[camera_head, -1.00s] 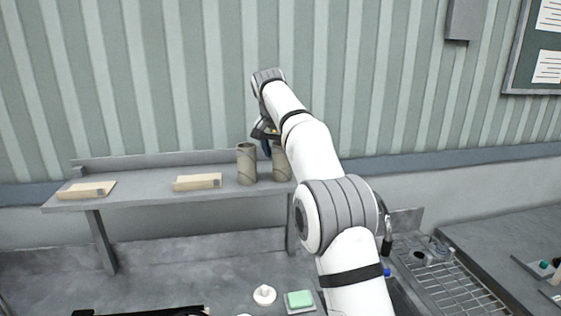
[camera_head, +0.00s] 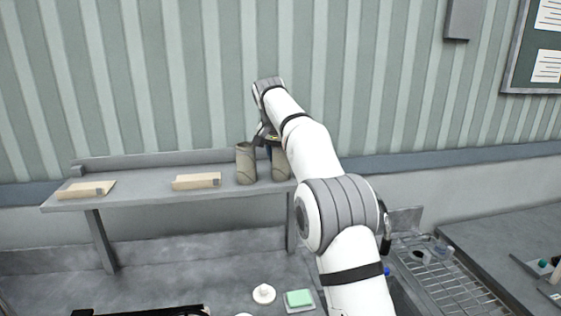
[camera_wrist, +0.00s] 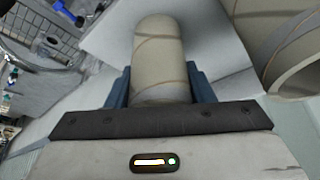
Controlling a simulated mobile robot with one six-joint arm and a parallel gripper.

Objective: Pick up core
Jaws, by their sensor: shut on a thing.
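Two brown cardboard cores stand side by side at the right end of the grey shelf (camera_head: 130,189). The right core (camera_head: 281,166) is partly hidden behind my arm. The left core (camera_head: 246,164) is in full view. In the wrist view, my gripper (camera_wrist: 158,88) has its blue fingers on both sides of a core (camera_wrist: 159,52) and is shut on it. This looks like the right one. The other core (camera_wrist: 290,45) is beside it at the right, with its open end showing. In the head view, my gripper (camera_head: 268,143) is at the cores' upper ends.
Two flat tan packages, one at the left (camera_head: 85,190) and one near the middle (camera_head: 196,181), lie on the shelf. A wire rack (camera_head: 450,275) is at the lower right. A green block (camera_head: 299,298) and a white round object (camera_head: 264,293) lie on the counter below.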

